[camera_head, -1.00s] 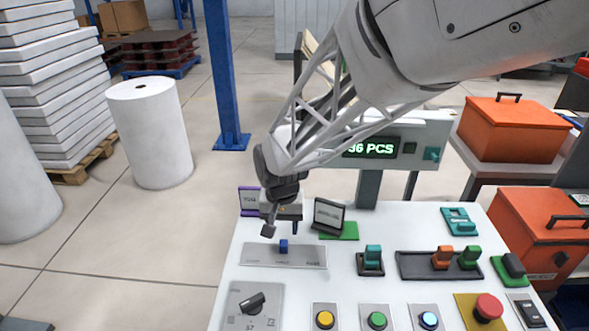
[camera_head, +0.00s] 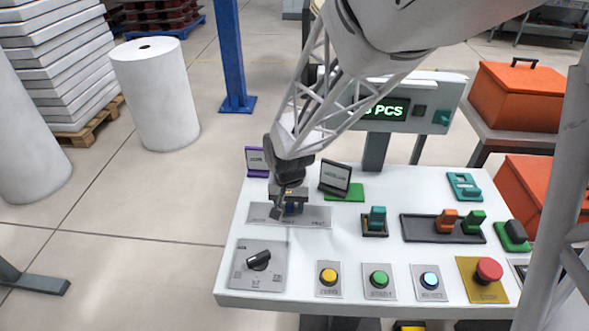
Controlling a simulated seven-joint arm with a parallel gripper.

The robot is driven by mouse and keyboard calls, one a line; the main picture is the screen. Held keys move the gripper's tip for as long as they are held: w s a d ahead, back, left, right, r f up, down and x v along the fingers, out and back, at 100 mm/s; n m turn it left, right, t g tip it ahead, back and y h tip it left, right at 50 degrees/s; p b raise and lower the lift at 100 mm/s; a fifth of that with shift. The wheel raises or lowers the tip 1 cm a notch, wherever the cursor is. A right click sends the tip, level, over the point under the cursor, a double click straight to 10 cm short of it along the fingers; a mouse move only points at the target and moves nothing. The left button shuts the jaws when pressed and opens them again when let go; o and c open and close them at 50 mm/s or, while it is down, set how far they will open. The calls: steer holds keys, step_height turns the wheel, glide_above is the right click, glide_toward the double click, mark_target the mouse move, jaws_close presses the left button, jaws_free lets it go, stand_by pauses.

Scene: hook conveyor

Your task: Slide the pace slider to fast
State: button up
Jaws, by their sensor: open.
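The plate's lettering is too small to read. My gripper (camera_head: 287,211) is open and low over the plate. One dark finger shows left of the knob. The knob is partly hidden by the gripper, and I cannot tell whether the fingers touch it.
A purple-framed sign (camera_head: 257,162) and a black sign (camera_head: 335,178) stand behind the slider. A rotary dial (camera_head: 259,261) sits in front. Teal (camera_head: 377,217), orange and green levers are to the right. Several push buttons and a red stop button (camera_head: 489,270) line the front.

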mark_target(320, 213)
jaws_close()
steer(key=shift+d, duration=3.95)
jaws_free()
steer(key=shift+r, duration=0.1)
step_height(320, 213, up, 8)
steer(key=shift+f, duration=0.2)
